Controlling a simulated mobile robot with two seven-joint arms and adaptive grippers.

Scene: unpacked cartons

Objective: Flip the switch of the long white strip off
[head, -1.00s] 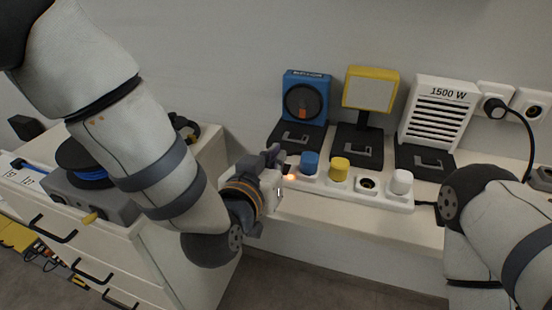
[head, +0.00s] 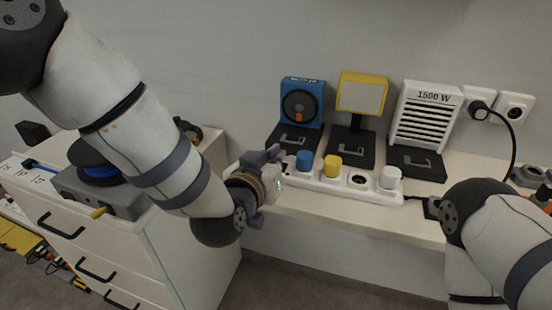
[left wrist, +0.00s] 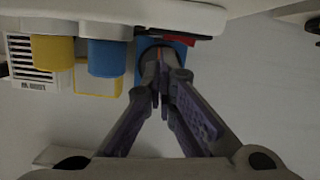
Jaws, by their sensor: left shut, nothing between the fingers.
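The long white strip (head: 327,187) lies along the front of the white worktop. It carries a blue plug (head: 304,160), a yellow plug (head: 332,167), an open socket (head: 358,180) and a white plug (head: 390,178). My left gripper (head: 278,153) is shut and empty at the strip's left end and covers that end in the head view. In the left wrist view its closed fingers (left wrist: 161,62) point toward the strip's edge (left wrist: 150,12). A small red and dark part (left wrist: 190,40), perhaps the switch, shows beside them. Its setting and any contact are unclear. My right gripper is out of view.
A blue device (head: 303,104), a yellow-framed lamp (head: 361,95) and a white 1500 W heater (head: 426,115) stand behind the strip. A black cable hangs from a wall socket (head: 515,107) area at right.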

